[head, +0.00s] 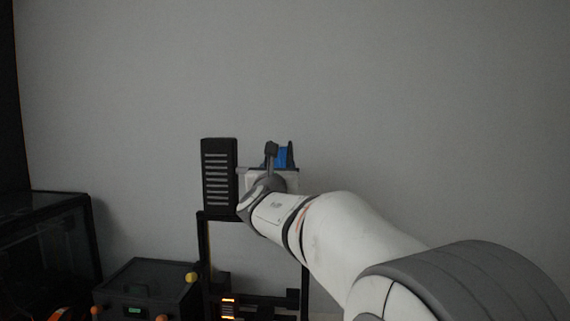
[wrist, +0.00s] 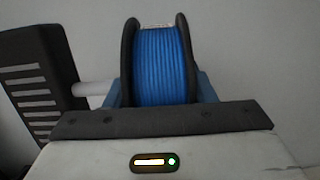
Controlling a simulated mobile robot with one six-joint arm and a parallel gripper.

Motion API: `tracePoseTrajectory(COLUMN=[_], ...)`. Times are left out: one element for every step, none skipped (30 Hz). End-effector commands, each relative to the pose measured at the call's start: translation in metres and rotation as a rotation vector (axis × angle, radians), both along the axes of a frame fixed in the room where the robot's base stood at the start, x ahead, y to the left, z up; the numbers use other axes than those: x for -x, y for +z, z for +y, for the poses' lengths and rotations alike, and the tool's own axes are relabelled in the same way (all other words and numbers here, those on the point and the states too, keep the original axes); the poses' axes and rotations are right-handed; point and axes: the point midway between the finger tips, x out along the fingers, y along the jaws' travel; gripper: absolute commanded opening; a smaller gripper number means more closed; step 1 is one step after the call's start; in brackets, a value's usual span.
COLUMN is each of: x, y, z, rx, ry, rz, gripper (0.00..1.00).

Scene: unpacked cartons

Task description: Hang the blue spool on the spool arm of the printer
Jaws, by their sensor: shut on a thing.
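The blue spool (wrist: 160,62), blue filament between two dark flanges, stands upright in the wrist view. My gripper (wrist: 160,90) is shut on it, with a blue finger at each side. In the head view the spool (head: 283,157) shows partly behind my gripper (head: 274,158). The pale spool arm (wrist: 94,89) sticks out from a black slatted box (wrist: 38,82) on the printer (head: 203,250). The rod runs toward the spool's left flange. The hub is hidden, so I cannot tell whether the rod is inside it.
The slatted box (head: 219,175) stands close left of my gripper. A dark box with a green display (head: 145,290) and a larger dark case (head: 45,240) are at the lower left. The grey wall behind is bare, with free room above and to the right.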

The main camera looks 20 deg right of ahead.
Motion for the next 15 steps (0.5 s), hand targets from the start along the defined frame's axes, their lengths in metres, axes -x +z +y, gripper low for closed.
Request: tracePoseTrajectory(x=[-0.002, -0.003, -0.004, -0.005, -0.006, -0.006, -0.007, -0.008, -0.009, -0.01, -0.011, -0.012, -0.012, -0.013, -0.014], y=[0.0, 0.0, -0.001, -0.001, -0.001, -0.001, -0.001, -0.001, -0.001, -0.001, -0.001, -0.001, -0.001, -0.001, -0.001], z=[0.004, 0.006, 0.009, 0.011, 0.013, 0.015, 0.017, 0.018, 0.021, 0.023, 0.025, 0.027, 0.029, 0.03, 0.033], rx=[0.0, 0.001, 0.001, 0.001, 0.001, 0.001, 0.001, 0.001, 0.001, 0.001, 0.001, 0.001, 0.001, 0.001, 0.001], ry=[0.003, 0.003, 0.003, 0.003, 0.003, 0.003, 0.002, 0.002, 0.002, 0.003, 0.003, 0.003, 0.002, 0.002, 0.002], rz=[0.003, 0.004, 0.004, 0.005, 0.005, 0.005, 0.004, 0.004, 0.004, 0.004, 0.004, 0.004, 0.004, 0.003, 0.003], gripper=[0.11, 0.11, 0.11, 0.11, 0.11, 0.11, 0.11, 0.11, 0.11, 0.11, 0.11, 0.11, 0.11, 0.11, 0.11])
